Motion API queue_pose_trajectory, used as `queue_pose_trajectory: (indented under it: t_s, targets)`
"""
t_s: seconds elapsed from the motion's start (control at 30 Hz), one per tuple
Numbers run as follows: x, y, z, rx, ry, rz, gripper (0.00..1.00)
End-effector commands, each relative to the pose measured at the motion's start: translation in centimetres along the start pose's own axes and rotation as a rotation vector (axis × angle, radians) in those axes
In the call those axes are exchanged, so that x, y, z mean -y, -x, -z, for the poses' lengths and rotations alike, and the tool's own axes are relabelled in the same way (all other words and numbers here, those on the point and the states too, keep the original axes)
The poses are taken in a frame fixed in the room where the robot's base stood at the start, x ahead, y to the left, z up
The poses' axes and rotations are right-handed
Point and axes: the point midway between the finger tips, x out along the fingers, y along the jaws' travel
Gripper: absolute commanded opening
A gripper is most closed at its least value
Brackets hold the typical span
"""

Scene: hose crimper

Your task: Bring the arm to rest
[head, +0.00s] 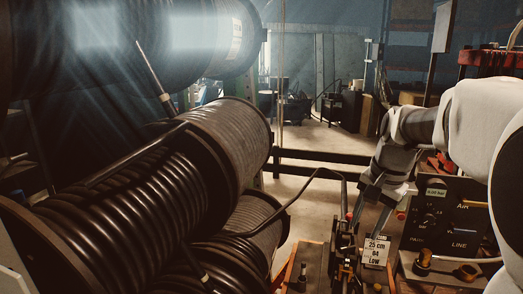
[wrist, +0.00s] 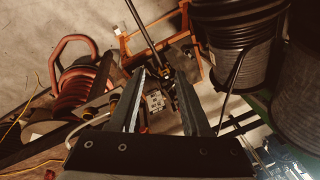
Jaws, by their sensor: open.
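My arm comes in from the right in the head view, and my gripper (head: 366,222) points down over the work bench. Its two fingers are apart with nothing visible between them. In the wrist view my gripper (wrist: 161,72) shows both long dark fingers, spread, above the bench and its small fittings. A dark hose (head: 318,172) arches from the reels to the bench beside the fingers. Whether a finger touches it cannot be told. A white card (head: 376,251) reading "25 cm 64 LOW" stands just below the gripper.
Large hose reels (head: 150,180) fill the left side. A black control panel (head: 447,214) marked AIR and LINE stands right of the gripper, under my arm. A red coiled hose (wrist: 76,85) and an orange frame (wrist: 140,45) show in the wrist view. Open floor (head: 315,136) lies behind.

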Motion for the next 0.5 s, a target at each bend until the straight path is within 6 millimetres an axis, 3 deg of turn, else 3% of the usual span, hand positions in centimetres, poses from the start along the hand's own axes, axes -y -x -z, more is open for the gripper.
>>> queue_pose_trajectory:
  t_s: [0.2, 0.5]
  targets:
    - [-1.8, 3.1, -6.6, -0.061, 0.232, 0.054, 0.47]
    - [-5.5, 4.3, -14.9, -0.175, 0.558, 0.08, 0.47]
